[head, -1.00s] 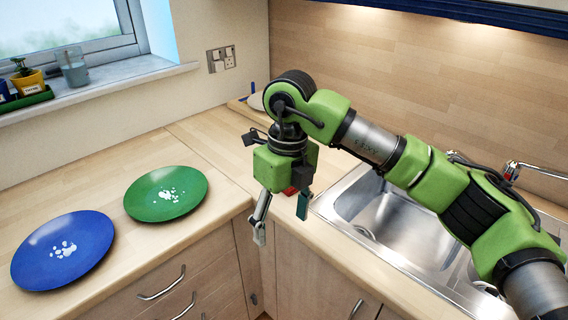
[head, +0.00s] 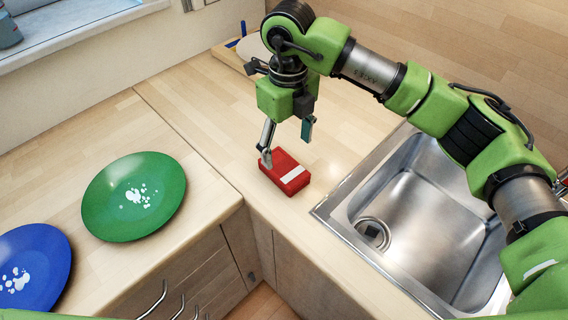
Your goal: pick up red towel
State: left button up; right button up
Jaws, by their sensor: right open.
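The red towel (head: 281,167), a folded block with a white band, lies on the wooden counter just left of the sink. My right gripper (head: 287,146) is above and slightly behind it, pointing down with its fingers spread apart and nothing between them. The left fingertip overlaps the towel's far left corner in the picture; I cannot tell whether it touches. The right finger is above the towel's far right side. My left gripper is not in view.
The steel sink (head: 319,211) is right of the towel. A green plate (head: 160,190) and a blue plate (head: 50,245) with white spots lie on the left counter. A wooden board (head: 226,58) is at the back corner. The counter behind the towel is clear.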

aim_at(286, 168)
notch_tip(286, 168, down, 3)
jog(key=shift+w+a+r, duration=0.1)
jog(key=shift+w, duration=0.05)
jog(key=shift+w+f+p, duration=0.3)
jog(key=shift+f+p, duration=0.1)
jog(key=shift+f, duration=0.35)
jog(key=shift+s+f+p, duration=0.15)
jog(key=shift+f+p, duration=0.7)
jog(key=shift+f, duration=0.05)
notch_tip(286, 168, down, 3)
jog(key=shift+p, duration=0.4)
jog(key=shift+f, duration=0.1)
jog(key=c, duration=1.2)
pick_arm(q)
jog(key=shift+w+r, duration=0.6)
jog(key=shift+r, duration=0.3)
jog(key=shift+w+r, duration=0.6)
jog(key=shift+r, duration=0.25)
